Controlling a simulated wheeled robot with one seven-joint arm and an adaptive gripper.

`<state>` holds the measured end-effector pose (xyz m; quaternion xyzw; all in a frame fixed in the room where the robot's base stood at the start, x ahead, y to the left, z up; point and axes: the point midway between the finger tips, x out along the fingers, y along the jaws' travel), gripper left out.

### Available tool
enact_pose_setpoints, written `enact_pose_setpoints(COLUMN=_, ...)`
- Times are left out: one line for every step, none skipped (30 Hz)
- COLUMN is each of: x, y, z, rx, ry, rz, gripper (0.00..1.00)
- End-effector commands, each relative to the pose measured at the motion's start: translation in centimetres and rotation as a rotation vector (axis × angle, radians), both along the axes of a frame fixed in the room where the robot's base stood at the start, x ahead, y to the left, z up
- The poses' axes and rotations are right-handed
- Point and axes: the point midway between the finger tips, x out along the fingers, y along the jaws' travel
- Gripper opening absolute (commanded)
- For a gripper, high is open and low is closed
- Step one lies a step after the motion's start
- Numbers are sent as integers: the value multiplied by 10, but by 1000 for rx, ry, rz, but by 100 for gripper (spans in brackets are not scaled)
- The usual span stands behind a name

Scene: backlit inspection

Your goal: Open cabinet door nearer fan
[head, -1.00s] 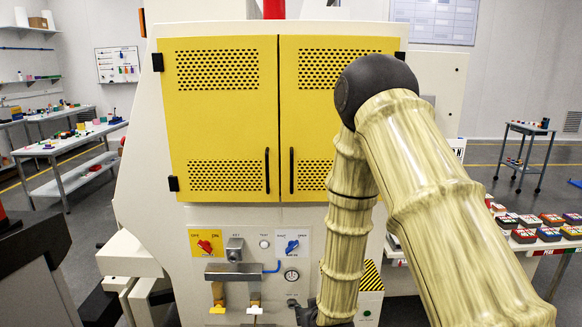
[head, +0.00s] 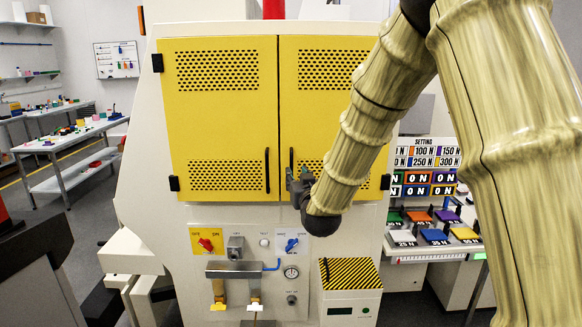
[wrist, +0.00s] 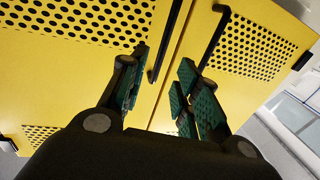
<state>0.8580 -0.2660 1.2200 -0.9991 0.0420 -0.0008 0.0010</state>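The yellow cabinet has a left door (head: 222,125) and a right door (head: 318,85), both shut, meeting at a centre seam. Each has a black vertical handle beside the seam: left handle (head: 267,170) and right handle (head: 291,160). My gripper (head: 297,180) is in front of the right door, at the right handle's lower end. In the wrist view my gripper (wrist: 163,85) is open. The left handle (wrist: 168,45) shows between its fingers, and the right handle (wrist: 214,40) shows just above the right finger. I cannot tell whether anything touches. No fan is identifiable.
Below the doors are a control panel with a red knob (head: 206,244), a blue knob (head: 292,244) and a gauge (head: 291,272). A striped box (head: 350,275) juts out at lower right. A table with coloured blocks (head: 435,237) stands right. Side benches stand left.

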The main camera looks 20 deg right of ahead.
Motion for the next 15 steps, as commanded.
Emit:
enact_pose_setpoints(x=9, y=-1, z=3, rx=0, ry=0, rz=0, gripper=32)
enact_pose_setpoints(x=14, y=-1, z=2, rx=0, ry=1, rz=0, gripper=32)
enact_pose_setpoints(x=20, y=-2, z=3, rx=0, ry=1, rz=0, gripper=32)
enact_pose_setpoints(x=25, y=-2, z=2, rx=0, ry=1, rz=0, gripper=32)
enact_pose_setpoints(x=30, y=-3, z=2, rx=0, ry=1, rz=0, gripper=32)
enact_pose_setpoints(x=36, y=-3, z=2, rx=0, ry=1, rz=0, gripper=32)
enact_pose_setpoints(x=40, y=-4, z=2, rx=0, ry=0, rz=0, gripper=32)
enact_pose_setpoints(x=45, y=-4, z=2, rx=0, ry=0, rz=0, gripper=32)
enact_pose_setpoints(x=51, y=-4, z=2, rx=0, ry=1, rz=0, gripper=32)
enact_pose_setpoints(x=55, y=-5, z=2, rx=0, ry=1, rz=0, gripper=32)
enact_pose_setpoints(x=58, y=-5, z=2, rx=0, ry=1, rz=0, gripper=32)
enact_pose_setpoints(x=63, y=-5, z=1, rx=0, ry=2, rz=0, gripper=32)
enact_pose_setpoints(x=66, y=-6, z=1, rx=0, ry=2, rz=0, gripper=32)
enact_pose_setpoints(x=69, y=-6, z=1, rx=0, ry=1, rz=0, gripper=32)
enact_pose_setpoints(x=72, y=-6, z=1, rx=0, ry=1, rz=0, gripper=32)
